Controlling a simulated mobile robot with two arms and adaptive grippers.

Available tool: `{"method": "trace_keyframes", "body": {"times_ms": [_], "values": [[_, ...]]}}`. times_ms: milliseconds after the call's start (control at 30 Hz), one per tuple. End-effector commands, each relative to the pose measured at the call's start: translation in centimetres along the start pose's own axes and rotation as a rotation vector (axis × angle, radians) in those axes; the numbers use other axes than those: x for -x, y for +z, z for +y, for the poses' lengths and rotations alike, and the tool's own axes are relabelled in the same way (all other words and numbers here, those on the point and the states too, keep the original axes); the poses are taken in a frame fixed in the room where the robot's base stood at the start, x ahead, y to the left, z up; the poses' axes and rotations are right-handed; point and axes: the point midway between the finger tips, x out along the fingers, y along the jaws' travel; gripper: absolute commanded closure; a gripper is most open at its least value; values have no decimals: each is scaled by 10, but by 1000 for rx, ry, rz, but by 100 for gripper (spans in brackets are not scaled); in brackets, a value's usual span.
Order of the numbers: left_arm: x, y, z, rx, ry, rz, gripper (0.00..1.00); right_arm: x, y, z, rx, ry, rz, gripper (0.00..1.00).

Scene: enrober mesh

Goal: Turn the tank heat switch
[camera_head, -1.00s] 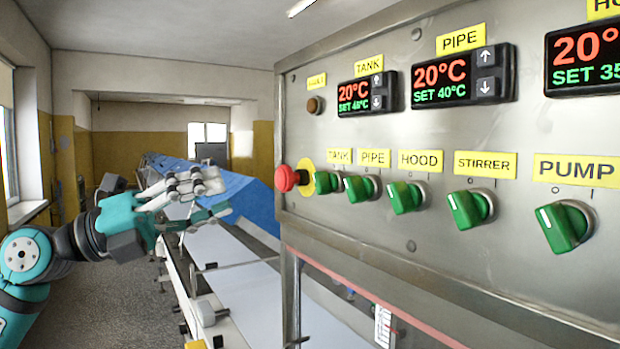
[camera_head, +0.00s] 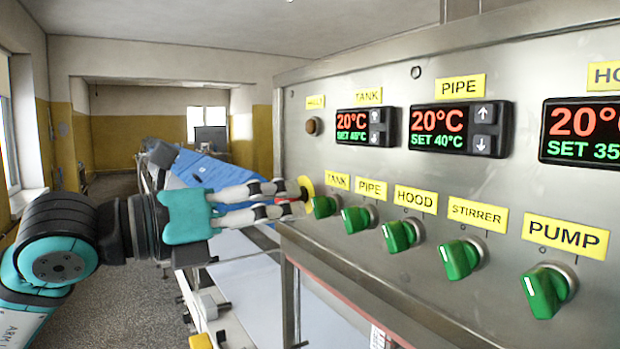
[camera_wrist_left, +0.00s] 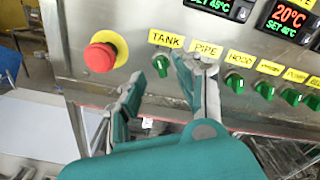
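The tank switch (camera_head: 324,206) is a green knob under the yellow TANK label (camera_head: 337,181), leftmost in the row on the steel panel. My left gripper (camera_head: 301,199) reaches in from the left, its fingertips close to this knob. In the left wrist view the two fingers are spread apart, and the green tank knob (camera_wrist_left: 161,65) shows between the fingertips (camera_wrist_left: 163,74). I cannot tell whether the fingers touch it. My right gripper is not in view.
The red stop button (camera_wrist_left: 100,57) on its yellow disc sits just left of the tank knob. The pipe switch (camera_head: 357,219) is close on the right, followed by the hood switch (camera_head: 401,235) and others. Displays (camera_head: 366,127) sit above. A conveyor (camera_head: 245,262) runs below left.

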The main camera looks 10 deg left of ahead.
Motion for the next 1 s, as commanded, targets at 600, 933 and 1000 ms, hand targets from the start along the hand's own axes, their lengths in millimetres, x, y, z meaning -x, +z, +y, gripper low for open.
{"method": "trace_keyframes", "body": {"times_ms": [600, 933, 1000], "values": [[-51, 0, 1, 1, 0, 0, 65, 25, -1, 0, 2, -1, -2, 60], [-51, 0, 1, 1, 1, 0, 98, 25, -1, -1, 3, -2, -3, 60], [-51, 0, 1, 1, 1, 0, 100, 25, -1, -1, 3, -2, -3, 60]]}}
